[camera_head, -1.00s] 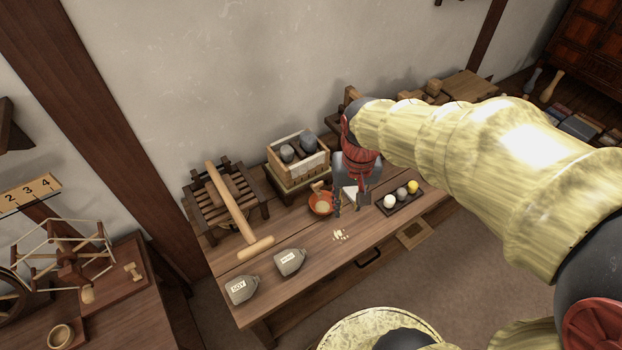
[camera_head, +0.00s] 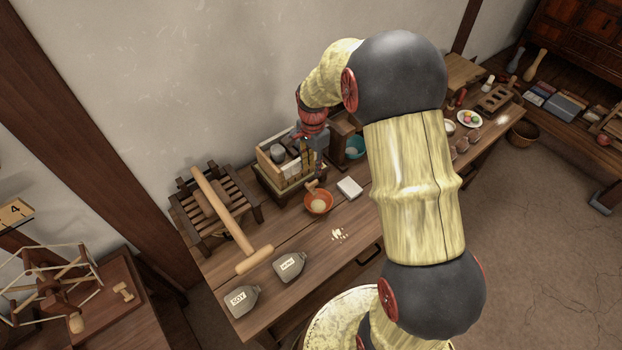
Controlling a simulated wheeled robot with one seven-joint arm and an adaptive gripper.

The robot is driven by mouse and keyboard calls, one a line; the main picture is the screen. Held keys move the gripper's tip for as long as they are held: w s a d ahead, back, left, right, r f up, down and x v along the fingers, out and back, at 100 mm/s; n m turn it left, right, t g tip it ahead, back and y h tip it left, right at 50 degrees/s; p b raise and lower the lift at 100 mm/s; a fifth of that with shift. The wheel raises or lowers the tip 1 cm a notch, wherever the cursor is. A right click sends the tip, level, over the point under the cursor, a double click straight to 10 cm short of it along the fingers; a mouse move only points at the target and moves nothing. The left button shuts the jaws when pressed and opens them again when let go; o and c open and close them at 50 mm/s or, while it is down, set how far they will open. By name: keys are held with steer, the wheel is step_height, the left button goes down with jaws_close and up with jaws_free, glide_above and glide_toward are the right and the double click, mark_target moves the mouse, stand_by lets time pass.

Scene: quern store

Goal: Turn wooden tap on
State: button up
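A small wooden tap (camera_head: 312,186) juts out low at the front right of a light wooden box (camera_head: 268,170) that holds grey stones. An orange bowl (camera_head: 319,203) with pale contents sits just below the tap. My gripper (camera_head: 320,172) points down beside the box's right end, close above and behind the tap. Its fingers are small, dark and partly merged with the box behind them. I cannot tell whether they touch the tap or how far apart they are. I see nothing held.
Pale crumbs (camera_head: 338,235) and two labelled grey bottles (camera_head: 289,265) lie toward the front. My arm hides the table's middle right.

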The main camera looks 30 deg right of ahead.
mark_target(312, 182)
step_height(312, 182, down, 8)
steer(key=shift+r+b, duration=0.15)
steer(key=shift+b, duration=0.9)
steer(key=c, duration=0.4)
jaws_close()
